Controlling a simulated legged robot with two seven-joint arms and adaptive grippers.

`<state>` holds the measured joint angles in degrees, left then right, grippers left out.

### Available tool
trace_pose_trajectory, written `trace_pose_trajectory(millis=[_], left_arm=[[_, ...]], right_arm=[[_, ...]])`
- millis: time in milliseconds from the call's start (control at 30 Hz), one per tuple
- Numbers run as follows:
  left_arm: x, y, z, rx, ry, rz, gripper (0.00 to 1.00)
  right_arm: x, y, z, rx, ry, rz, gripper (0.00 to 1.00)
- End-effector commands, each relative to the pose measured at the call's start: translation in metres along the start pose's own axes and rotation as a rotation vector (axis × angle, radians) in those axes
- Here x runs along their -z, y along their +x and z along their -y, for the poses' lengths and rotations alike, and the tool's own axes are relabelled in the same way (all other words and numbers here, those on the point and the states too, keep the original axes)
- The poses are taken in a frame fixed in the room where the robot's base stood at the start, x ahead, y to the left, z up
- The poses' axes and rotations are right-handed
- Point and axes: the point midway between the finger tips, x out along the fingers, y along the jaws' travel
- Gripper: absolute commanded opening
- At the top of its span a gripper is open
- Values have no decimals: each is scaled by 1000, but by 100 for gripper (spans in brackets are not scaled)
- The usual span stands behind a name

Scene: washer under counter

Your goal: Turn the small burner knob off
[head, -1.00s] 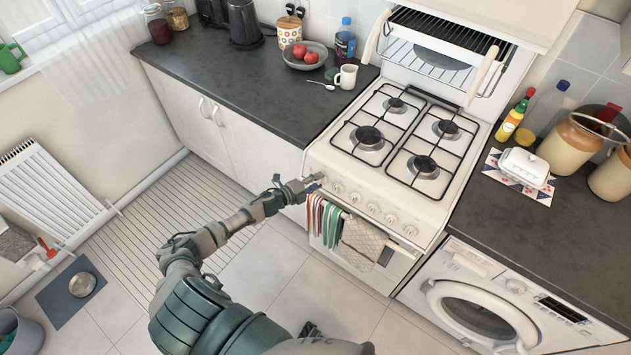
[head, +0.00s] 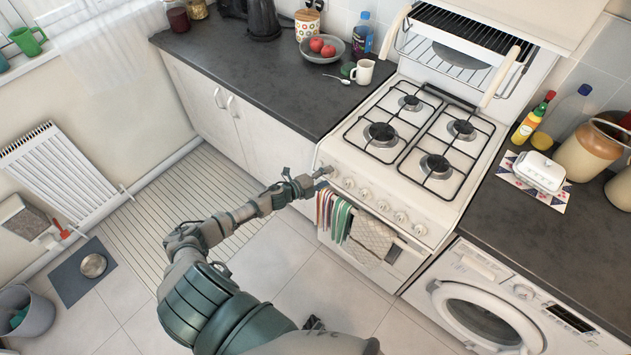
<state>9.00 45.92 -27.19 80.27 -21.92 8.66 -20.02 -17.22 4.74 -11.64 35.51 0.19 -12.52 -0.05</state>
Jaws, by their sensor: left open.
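The white gas stove (head: 395,185) stands between two dark counters. A row of several cream knobs (head: 382,206) runs along its front panel. My left gripper (head: 318,177) is at the left end of this row, its fingertips at the leftmost knob. The gripper is open, and its fingers partly hide that knob. I cannot tell whether the fingers touch it. The small burner (head: 411,102) is at the back left of the hob, with no flame that I can make out. My right gripper is not in view.
Striped towels (head: 335,217) and a patterned cloth (head: 370,237) hang on the oven rail just below the knobs. A white mug (head: 363,72) stands on the left counter (head: 260,75). The washer (head: 490,300) is at the right. The floor before the stove is clear.

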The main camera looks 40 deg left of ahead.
Motion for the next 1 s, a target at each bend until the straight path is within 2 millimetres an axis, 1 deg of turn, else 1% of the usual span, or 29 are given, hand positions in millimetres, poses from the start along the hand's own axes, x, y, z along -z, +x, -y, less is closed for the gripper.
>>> trace_pose_trajectory(millis=[300,500,600,700,1000], left_arm=[[0,-63,-3,-6,-2,-1,65],[0,-94,-3,-5,-1,-1,65],[0,-104,-3,-5,0,-1,65],[0,-108,-2,-4,1,-2,65],[0,-110,-2,-3,1,-2,65]], right_arm=[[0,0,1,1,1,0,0],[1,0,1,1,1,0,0],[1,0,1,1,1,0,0],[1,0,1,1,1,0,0],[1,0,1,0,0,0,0]])
